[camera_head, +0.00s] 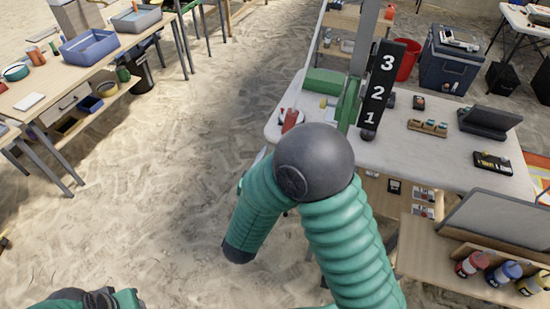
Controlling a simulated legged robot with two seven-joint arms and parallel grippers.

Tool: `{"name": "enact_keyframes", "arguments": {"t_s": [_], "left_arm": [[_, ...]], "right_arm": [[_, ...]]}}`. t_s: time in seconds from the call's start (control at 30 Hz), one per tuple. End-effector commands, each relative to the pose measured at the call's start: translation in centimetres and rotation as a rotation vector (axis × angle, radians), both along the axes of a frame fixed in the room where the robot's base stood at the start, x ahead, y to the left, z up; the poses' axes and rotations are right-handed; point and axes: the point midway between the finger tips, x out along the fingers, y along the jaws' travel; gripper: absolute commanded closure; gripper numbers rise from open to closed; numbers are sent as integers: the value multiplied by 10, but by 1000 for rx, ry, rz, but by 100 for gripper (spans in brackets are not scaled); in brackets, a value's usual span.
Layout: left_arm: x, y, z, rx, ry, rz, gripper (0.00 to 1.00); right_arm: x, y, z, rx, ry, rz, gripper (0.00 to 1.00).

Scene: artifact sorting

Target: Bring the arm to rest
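My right arm, in ribbed green covering, rises from the bottom edge right of centre to a round dark grey joint in front of the white table (430,165). From there it bends down to the left and ends in a dark section above the sand. No fingers show on it. A dark and green part of mine shows at the bottom left edge, cut off by the frame. Neither gripper's fingers can be seen.
The white table holds a black sign (383,85) numbered 3, 2, 1, a green block (323,81) and small items. A wooden shelf (460,275) with several bottles stands at lower right. Wooden tables with bins (90,47) stand upper left. Open sand (170,190) lies between.

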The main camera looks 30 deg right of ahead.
Motion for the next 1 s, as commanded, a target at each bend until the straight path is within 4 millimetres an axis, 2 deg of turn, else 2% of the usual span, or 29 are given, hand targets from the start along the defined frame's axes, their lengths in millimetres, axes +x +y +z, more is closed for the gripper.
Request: {"name": "enact_keyframes", "arguments": {"t_s": [0.23, 0.33, 0.47, 0.57, 0.67, 0.73, 0.8, 0.9, 1.0], "left_arm": [[0, 0, 0, 0, 0, 0, 64], [0, 0, 2, 0, 0, 0, 64], [0, 0, 6, 0, 0, 0, 64], [0, 0, 9, 0, 0, 0, 64], [0, 0, 12, 0, 0, 0, 64], [0, 0, 14, 0, 0, 0, 64], [0, 0, 15, 0, 0, 0, 64], [0, 0, 17, 0, 0, 0, 64], [0, 0, 17, 0, 0, 0, 64]], "right_arm": [[2, 0, -1, 8, 4, 9, 47], [15, 6, -7, 68, 38, 85, 47], [42, 37, -29, 218, 186, 321, 47], [38, 68, -50, 315, 387, 523, 47], [6, 88, -73, 370, 640, 679, 47], [-29, 90, -87, 390, 832, 750, 47], [-68, 84, -96, 396, 1011, 786, 47], [-113, 69, -102, 397, 1205, 796, 47], [-137, 59, -104, 398, 1307, 788, 47]]}}
